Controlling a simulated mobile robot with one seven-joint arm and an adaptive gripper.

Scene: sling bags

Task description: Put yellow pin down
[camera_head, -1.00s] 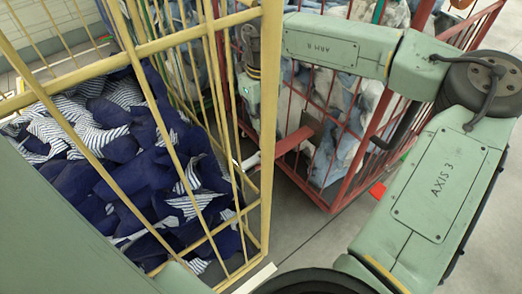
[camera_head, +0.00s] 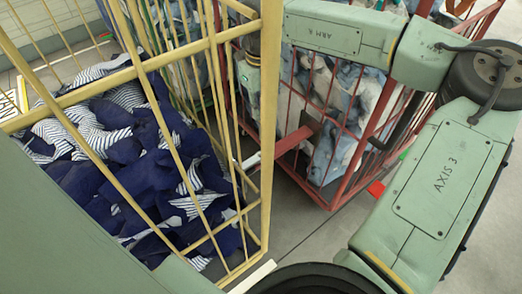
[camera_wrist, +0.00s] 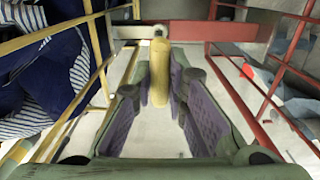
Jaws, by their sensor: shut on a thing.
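The yellow pin (camera_wrist: 161,72) stands between the purple-padded fingers of my gripper (camera_wrist: 160,88) in the wrist view. My gripper is shut on it. The pin is a rounded yellow rod, its far end close to a reddish crossbar (camera_wrist: 185,31). Whether the pin touches the crossbar cannot be told. In the head view my wrist (camera_head: 246,77) is partly hidden behind the yellow cage's bars, and the pin cannot be made out.
The yellow cage (camera_head: 264,150), holding navy and striped cloth (camera_head: 110,180), stands at left. A red cage (camera_head: 335,190) with pale and blue cloth stands behind at right. A narrow gap of floor (camera_head: 300,235) lies between them.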

